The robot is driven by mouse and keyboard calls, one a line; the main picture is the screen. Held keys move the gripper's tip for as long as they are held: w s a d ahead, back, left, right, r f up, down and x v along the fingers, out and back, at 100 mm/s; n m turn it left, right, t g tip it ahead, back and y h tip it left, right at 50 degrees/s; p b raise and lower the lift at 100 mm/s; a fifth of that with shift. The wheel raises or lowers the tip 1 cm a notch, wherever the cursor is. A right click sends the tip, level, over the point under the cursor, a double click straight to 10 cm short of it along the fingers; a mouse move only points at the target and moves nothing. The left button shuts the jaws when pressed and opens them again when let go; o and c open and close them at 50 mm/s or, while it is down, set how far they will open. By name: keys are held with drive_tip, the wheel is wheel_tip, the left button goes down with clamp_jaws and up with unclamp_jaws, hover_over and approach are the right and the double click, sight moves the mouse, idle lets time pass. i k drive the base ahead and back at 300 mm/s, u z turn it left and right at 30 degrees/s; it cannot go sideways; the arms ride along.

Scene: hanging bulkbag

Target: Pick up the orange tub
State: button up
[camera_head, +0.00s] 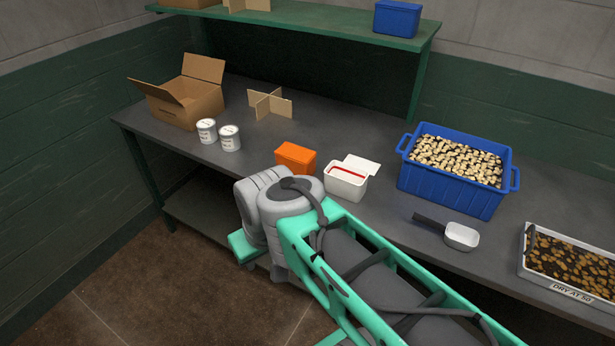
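The orange tub (295,157) is a small box-shaped tub on the dark grey workbench (260,130). It stands upright just left of a white tub, near the front part of the bench. My arm reaches in from the lower right, and its grey joint is in front of and below the orange tub in the picture. The arm's joint comes close to the tub's lower edge in the picture; I cannot tell whether they touch. My gripper's fingers cannot be made out, hidden by the arm or out of view.
A white tub (345,183) with a raised lid stands right of the orange tub. A blue crate (448,190), a scoop (461,237) and a labelled tray (566,283) lie farther right. Two cans (207,131), a cardboard box (183,105) and a divider (270,103) are left. A green shelf (300,20) overhangs the back.

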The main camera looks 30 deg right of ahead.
sight(297, 168)
drive_tip(key=u, duration=0.55)
drive_tip(key=i, duration=0.6)
drive_tip(key=z, duration=1.15)
drive_tip(key=k, duration=0.6)
drive_tip(key=u, duration=1.05)
drive_tip(key=i, duration=0.85)
drive_tip(key=z, duration=0.6)
drive_tip(key=i, duration=0.75)
drive_tip(key=z, duration=0.8)
